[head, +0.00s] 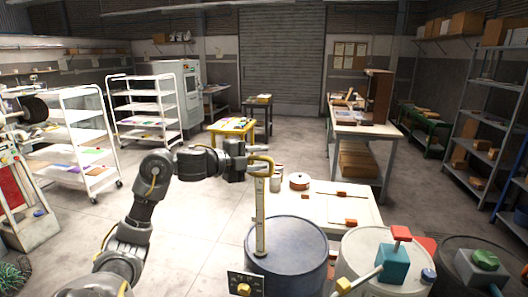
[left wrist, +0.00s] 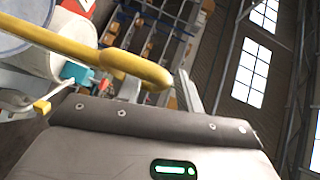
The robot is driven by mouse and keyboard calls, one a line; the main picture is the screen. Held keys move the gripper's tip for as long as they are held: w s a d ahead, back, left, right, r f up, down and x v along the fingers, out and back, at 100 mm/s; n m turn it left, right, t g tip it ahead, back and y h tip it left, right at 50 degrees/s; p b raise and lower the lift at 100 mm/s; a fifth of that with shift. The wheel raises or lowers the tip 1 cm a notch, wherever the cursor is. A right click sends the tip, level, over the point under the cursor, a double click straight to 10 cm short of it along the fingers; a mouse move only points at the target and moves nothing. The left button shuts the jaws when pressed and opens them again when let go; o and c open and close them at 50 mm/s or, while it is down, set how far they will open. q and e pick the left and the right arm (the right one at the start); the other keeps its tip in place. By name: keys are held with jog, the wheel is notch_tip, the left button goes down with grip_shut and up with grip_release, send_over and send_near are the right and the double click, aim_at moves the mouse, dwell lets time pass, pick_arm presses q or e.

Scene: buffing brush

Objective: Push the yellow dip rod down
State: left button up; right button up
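The yellow dip rod shows in the head view as a yellow loop handle (head: 262,158) on top of a pale upright strip (head: 260,215). The strip stands at the dark blue-grey drum (head: 290,240); its lower end is near a small dark panel with a yellow knob. My left gripper (head: 250,163) is level with the handle, right at it. In the left wrist view the yellow handle (left wrist: 100,55) crosses close in front of the gripper, its rounded end near a grey finger (left wrist: 188,92). Whether the fingers are closed on it is unclear. My right gripper is not in view.
A pale drum (head: 360,262) with a teal block and red top (head: 401,233) stands to the right. A white table (head: 335,207) with orange items is behind the drums. White shelf carts (head: 75,135) stand at left, and grey shelving (head: 485,110) at right. Open floor lies between.

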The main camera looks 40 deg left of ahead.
pick_arm(q)
jog(key=shift+x, duration=0.9)
jog(key=shift+c, duration=0.4)
grip_shut()
